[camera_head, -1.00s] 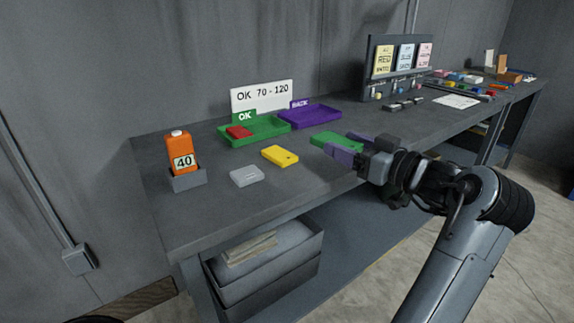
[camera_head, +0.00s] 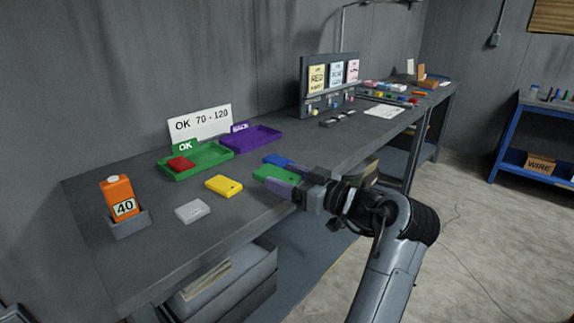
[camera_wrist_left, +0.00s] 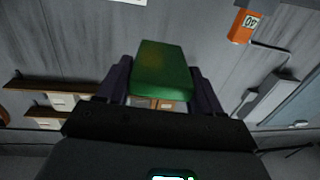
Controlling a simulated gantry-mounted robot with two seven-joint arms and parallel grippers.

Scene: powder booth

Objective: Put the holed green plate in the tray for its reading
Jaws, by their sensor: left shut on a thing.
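The green plate (camera_head: 275,174) is between the fingers of my left gripper (camera_head: 283,176) near the bench's front edge. The left wrist view shows the plate (camera_wrist_left: 160,72) clasped between both fingers, a finger on each side. I cannot make out a hole in it. A green tray (camera_head: 214,161) marked OK holds a red plate (camera_head: 180,163). A purple tray (camera_head: 250,139) marked BACK is empty. Both trays are beyond and left of the gripper. An orange gauge (camera_head: 118,197) reading 40 stands upright in a grey holder at the left. My right gripper is not in view.
A sign (camera_head: 200,123) reads OK 70 - 120. A yellow plate (camera_head: 223,186) and a grey plate (camera_head: 193,211) lie left of the gripper. A blue piece (camera_head: 277,160) shows just behind the green plate. A card board (camera_head: 330,84) stands farther back.

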